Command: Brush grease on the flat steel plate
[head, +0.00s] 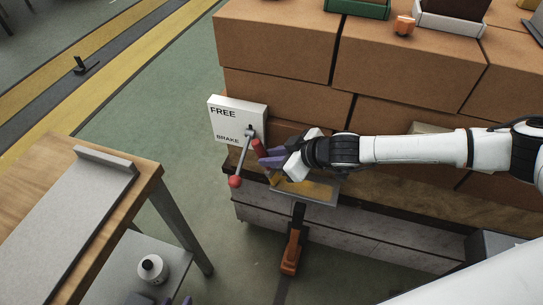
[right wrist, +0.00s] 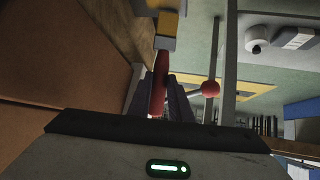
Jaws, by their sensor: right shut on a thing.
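My right gripper (head: 265,158) is shut on the red handle of a brush (head: 258,147), beside the brake lever. In the right wrist view the red handle (right wrist: 159,85) stands between the fingers, with a yellowish end (right wrist: 165,22) beyond them. A small steel plate (head: 318,196) with yellow-brown smears lies below the right gripper, partly hidden by it. A larger bare grey plate (head: 70,225) with a raised far edge lies on the wooden table at the left.
A white FREE/BRAKE box (head: 236,120) has a lever with a red ball (head: 235,182). Stacked brown blocks (head: 275,45) stand behind. An orange-handled tool (head: 291,255) shows below the small plate.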

